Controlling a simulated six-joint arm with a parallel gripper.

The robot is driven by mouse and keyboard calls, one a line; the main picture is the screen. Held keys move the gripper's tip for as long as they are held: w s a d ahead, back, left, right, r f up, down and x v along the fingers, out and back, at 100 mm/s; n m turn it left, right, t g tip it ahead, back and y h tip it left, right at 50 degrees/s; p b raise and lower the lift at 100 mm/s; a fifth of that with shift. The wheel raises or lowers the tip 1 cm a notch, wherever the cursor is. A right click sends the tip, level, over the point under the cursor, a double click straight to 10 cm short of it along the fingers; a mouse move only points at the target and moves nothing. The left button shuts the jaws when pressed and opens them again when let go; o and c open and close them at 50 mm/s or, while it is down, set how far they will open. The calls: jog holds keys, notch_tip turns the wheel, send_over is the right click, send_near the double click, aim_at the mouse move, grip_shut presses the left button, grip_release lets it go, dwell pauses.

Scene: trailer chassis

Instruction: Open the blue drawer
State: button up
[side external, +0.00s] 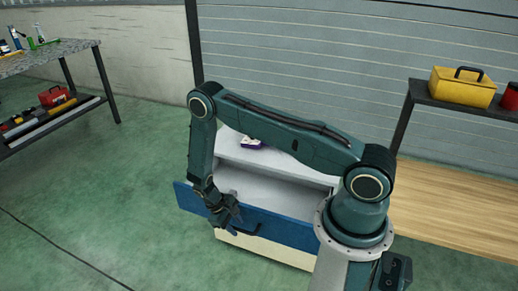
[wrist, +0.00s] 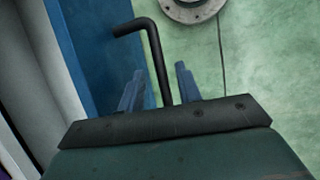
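The blue drawer (side external: 285,229) stands pulled out from a white cabinet (side external: 236,151), and its pale inside shows behind the blue front. Its black bar handle (side external: 248,231) is on the outer face. In the wrist view the blue front (wrist: 100,45) is at the left and the handle (wrist: 156,50) sticks out from it. My gripper (side external: 231,216) is at the handle, low in front of the drawer. In the wrist view its two fingers (wrist: 158,88) are apart, with the handle bar between them and a gap on each side. Whether a finger touches the bar is unclear.
A small purple and white item (side external: 251,142) lies on the cabinet top. A wooden bench (side external: 455,205) and a shelf with a yellow toolbox (side external: 462,88) are at the right. A workbench (side external: 45,57) with tools is at the left. The green floor before the drawer is clear.

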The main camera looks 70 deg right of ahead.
jog(key=v, duration=1.3)
jog(key=shift+w+r, duration=0.15)
jog(key=shift+r, duration=0.2)
jog(key=shift+a+r, duration=0.1)
jog(key=s+a+r+t+y, duration=0.1)
jog(key=s+r+t, duration=0.1)
jog(key=r, duration=1.1)
jog(key=s+a+r+t, duration=0.2)
jog(key=r+t, duration=0.1)
jog(key=r, duration=1)
jog(key=s+a+r+t, duration=0.1)
jog(key=s+r+t, duration=0.1)
jog(key=s+r, duration=0.4)
jog(key=s+a+r+t+y, duration=0.1)
jog(key=s+r, duration=0.5)
jog(key=s, duration=0.6)
jog(key=shift+s+a+n+t, duration=0.35)
jog(key=shift+a+t, duration=0.2)
jog(key=shift+t, duration=0.55)
